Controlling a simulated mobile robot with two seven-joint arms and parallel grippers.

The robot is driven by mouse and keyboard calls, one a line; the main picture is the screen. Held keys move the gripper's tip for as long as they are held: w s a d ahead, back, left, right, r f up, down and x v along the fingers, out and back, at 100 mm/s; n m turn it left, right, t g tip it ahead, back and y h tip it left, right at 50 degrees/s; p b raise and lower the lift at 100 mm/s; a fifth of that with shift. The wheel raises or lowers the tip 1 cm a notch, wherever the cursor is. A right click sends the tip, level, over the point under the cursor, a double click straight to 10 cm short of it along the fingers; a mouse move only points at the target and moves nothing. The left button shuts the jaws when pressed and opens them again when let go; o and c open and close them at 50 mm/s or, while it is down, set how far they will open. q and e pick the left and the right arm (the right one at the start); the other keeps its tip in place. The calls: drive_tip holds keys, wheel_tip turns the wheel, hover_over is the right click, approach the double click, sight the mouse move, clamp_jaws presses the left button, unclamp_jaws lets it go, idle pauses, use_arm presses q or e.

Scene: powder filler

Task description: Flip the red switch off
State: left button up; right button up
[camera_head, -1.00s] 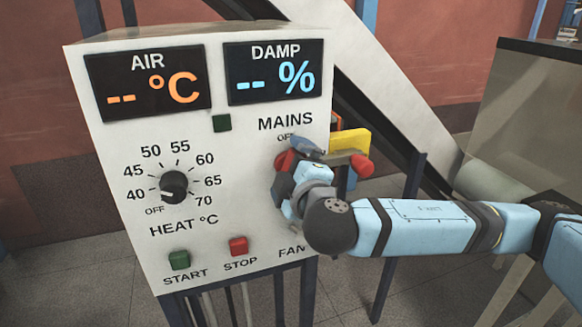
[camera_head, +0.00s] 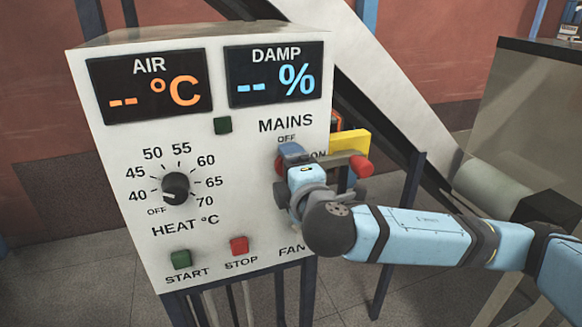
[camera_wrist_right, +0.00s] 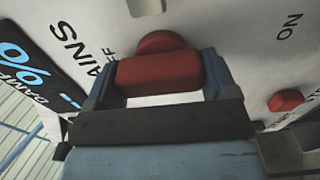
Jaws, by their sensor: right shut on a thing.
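The white control panel (camera_head: 240,190) has a MAINS label with OFF and ON marks beneath it. My right gripper (camera_head: 290,170) is at the panel just below the OFF mark, its arm coming in from the right. In the right wrist view, the red switch handle (camera_wrist_right: 158,73) lies between the two fingers of my right gripper (camera_wrist_right: 160,85), which is shut on it. The handle's rounded red base shows behind it against the panel. The head view hides the handle behind the gripper. My left gripper is out of view.
A heat dial (camera_head: 175,186), green START button (camera_head: 181,259) and red STOP button (camera_head: 239,245) are on the panel. A tan bar with a red end (camera_head: 361,165) and a yellow plate (camera_head: 350,143) are by its right edge. Both displays show dashes.

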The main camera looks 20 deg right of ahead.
drive_tip(key=o, duration=0.8)
drive_tip(key=shift+o, duration=0.2)
drive_tip(key=shift+s, duration=0.2)
drive_tip(key=s+p, duration=0.4)
drive_tip(key=s, duration=0.9)
drive_tip(key=shift+s+d, duration=0.2)
